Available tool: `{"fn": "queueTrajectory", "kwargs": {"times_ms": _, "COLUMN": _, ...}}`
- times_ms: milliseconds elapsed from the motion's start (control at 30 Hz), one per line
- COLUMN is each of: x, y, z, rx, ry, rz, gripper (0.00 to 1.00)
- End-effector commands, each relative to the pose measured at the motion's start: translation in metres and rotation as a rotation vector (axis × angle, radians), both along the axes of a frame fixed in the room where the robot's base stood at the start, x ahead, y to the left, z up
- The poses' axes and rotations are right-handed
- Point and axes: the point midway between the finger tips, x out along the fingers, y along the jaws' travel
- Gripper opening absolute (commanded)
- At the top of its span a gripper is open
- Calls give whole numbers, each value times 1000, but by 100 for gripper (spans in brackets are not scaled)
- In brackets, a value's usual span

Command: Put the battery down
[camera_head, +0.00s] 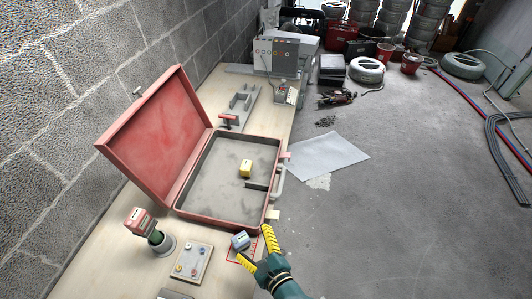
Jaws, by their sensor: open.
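A small blue-grey block (240,240), which looks like the battery, sits on the workbench at the edge of a red outlined square (230,259). My gripper (251,242) is open, with its yellow-and-black fingers apart. One fingertip is to the right of the block and the other is just below it. I cannot tell whether either finger touches the block. The fingers hide part of the red square.
A grey plate with coloured knobs (192,262) and a red-topped device in a round holder (164,247) are to the left. Grey machinery (284,52) stands at the back.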

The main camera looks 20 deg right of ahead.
Motion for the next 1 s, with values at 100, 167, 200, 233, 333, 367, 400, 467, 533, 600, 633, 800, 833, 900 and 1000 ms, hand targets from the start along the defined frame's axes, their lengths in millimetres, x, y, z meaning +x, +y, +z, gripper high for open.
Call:
{"fn": "queueTrajectory", "kwargs": {"times_ms": 100, "x": 41, "y": -2, "z": 137, "rx": -651, "ry": -333, "rz": 138, "gripper": 90}}
{"fn": "queueTrajectory", "kwargs": {"times_ms": 167, "x": 46, "y": -3, "z": 203, "rx": -1001, "ry": -472, "rz": 161, "gripper": 90}}
{"fn": "queueTrajectory", "kwargs": {"times_ms": 200, "x": 44, "y": -4, "z": 247, "rx": -1232, "ry": -554, "rz": 157, "gripper": 90}}
{"fn": "queueTrajectory", "kwargs": {"times_ms": 233, "x": 40, "y": -6, "z": 280, "rx": -1406, "ry": -604, "rz": 141, "gripper": 90}}
{"fn": "queueTrajectory", "kwargs": {"times_ms": 333, "x": 12, "y": -11, "z": 374, "rx": -1930, "ry": -694, "rz": 45, "gripper": 90}}
{"fn": "queueTrajectory", "kwargs": {"times_ms": 367, "x": 2, "y": -13, "z": 397, "rx": -2062, "ry": -697, "rz": 8, "gripper": 90}}
{"fn": "queueTrajectory", "kwargs": {"times_ms": 400, "x": -12, "y": -16, "z": 422, "rx": -2212, "ry": -687, "rz": -40, "gripper": 90}}
{"fn": "queueTrajectory", "kwargs": {"times_ms": 467, "x": -30, "y": -21, "z": 449, "rx": -2386, "ry": -658, "rz": -101, "gripper": 90}}
{"fn": "queueTrajectory", "kwargs": {"times_ms": 533, "x": -45, "y": -25, "z": 467, "rx": -2510, "ry": -620, "rz": -148, "gripper": 90}}
{"fn": "queueTrajectory", "kwargs": {"times_ms": 600, "x": -51, "y": -27, "z": 474, "rx": -2565, "ry": -599, "rz": -167, "gripper": 90}}
{"fn": "queueTrajectory", "kwargs": {"times_ms": 633, "x": -52, "y": -27, "z": 474, "rx": -2574, "ry": -594, "rz": -169, "gripper": 90}}
{"fn": "queueTrajectory", "kwargs": {"times_ms": 800, "x": -52, "y": -27, "z": 474, "rx": -2575, "ry": -594, "rz": -168, "gripper": 90}}
{"fn": "queueTrajectory", "kwargs": {"times_ms": 833, "x": -52, "y": -27, "z": 474, "rx": -2575, "ry": -594, "rz": -168, "gripper": 90}}
{"fn": "queueTrajectory", "kwargs": {"times_ms": 900, "x": -52, "y": -27, "z": 474, "rx": -2574, "ry": -595, "rz": -168, "gripper": 90}}
{"fn": "queueTrajectory", "kwargs": {"times_ms": 1000, "x": -52, "y": -27, "z": 498, "rx": -2571, "ry": -596, "rz": -169, "gripper": 90}}
